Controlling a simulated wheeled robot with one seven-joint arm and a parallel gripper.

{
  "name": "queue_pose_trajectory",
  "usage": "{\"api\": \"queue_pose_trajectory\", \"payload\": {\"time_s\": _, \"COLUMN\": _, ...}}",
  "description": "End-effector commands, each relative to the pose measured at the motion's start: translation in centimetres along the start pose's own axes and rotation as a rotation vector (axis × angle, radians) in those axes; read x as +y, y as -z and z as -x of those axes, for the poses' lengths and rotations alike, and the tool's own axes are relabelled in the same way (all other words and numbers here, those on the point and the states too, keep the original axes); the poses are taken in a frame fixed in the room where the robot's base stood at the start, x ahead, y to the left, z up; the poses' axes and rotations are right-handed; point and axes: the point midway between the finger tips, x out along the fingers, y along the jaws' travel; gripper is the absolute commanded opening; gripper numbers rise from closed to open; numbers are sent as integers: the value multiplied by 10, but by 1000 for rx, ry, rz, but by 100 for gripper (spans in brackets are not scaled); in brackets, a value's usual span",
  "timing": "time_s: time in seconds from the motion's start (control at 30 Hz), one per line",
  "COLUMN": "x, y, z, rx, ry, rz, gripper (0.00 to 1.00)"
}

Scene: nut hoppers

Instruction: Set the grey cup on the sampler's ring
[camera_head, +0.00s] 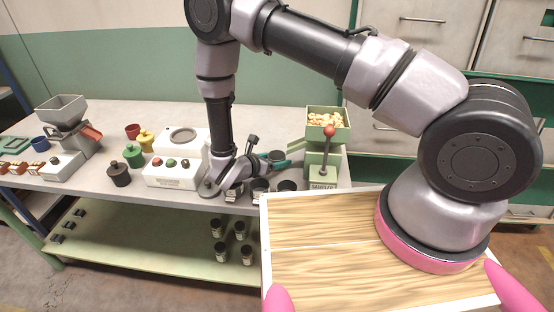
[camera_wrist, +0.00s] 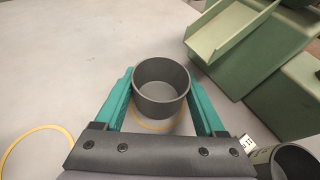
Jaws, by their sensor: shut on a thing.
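The grey cup (camera_wrist: 160,104) is between the two teal fingers of my gripper (camera_wrist: 161,82) in the wrist view, upright and empty. The fingers are shut on its sides. In the head view the cup (camera_head: 277,155) shows small beside my gripper (camera_head: 279,162), left of the sampler (camera_head: 322,165). The sampler is green, with a nut-filled hopper and a red-knobbed lever. Its chute (camera_wrist: 228,32) is ahead and right of the cup in the wrist view. A yellow ring (camera_wrist: 152,127) on the bench shows partly from under the cup. I cannot tell whether the cup touches the bench.
A second yellow ring (camera_wrist: 37,129) lies to the left in the wrist view. A dark cup (camera_wrist: 291,162) stands near the right finger. Several dark cups line the bench front. A white button box (camera_head: 172,176) and a grey hopper machine (camera_head: 65,120) stand farther left.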

Motion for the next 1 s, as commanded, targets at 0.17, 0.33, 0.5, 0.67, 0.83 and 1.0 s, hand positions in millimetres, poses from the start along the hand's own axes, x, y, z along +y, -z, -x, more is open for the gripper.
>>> {"api": "queue_pose_trajectory", "payload": {"time_s": 0.17, "x": 0, "y": 2, "z": -1, "rx": 0, "ry": 0, "rz": 1, "gripper": 100}}
{"api": "queue_pose_trajectory", "payload": {"time_s": 0.33, "x": 0, "y": 2, "z": -1, "rx": 0, "ry": 0, "rz": 1, "gripper": 100}}
{"api": "queue_pose_trajectory", "payload": {"time_s": 0.5, "x": 1, "y": -1, "z": 7, "rx": 1, "ry": -3, "rz": 1, "gripper": 100}}
{"api": "queue_pose_trajectory", "payload": {"time_s": 0.67, "x": 1, "y": -1, "z": 36, "rx": 1, "ry": -5, "rz": 1, "gripper": 100}}
{"api": "queue_pose_trajectory", "payload": {"time_s": 0.83, "x": 1, "y": -1, "z": 74, "rx": 0, "ry": -4, "rz": 0, "gripper": 100}}
{"api": "queue_pose_trajectory", "payload": {"time_s": 1.0, "x": 1, "y": -1, "z": 104, "rx": 0, "ry": -3, "rz": -1, "gripper": 100}}
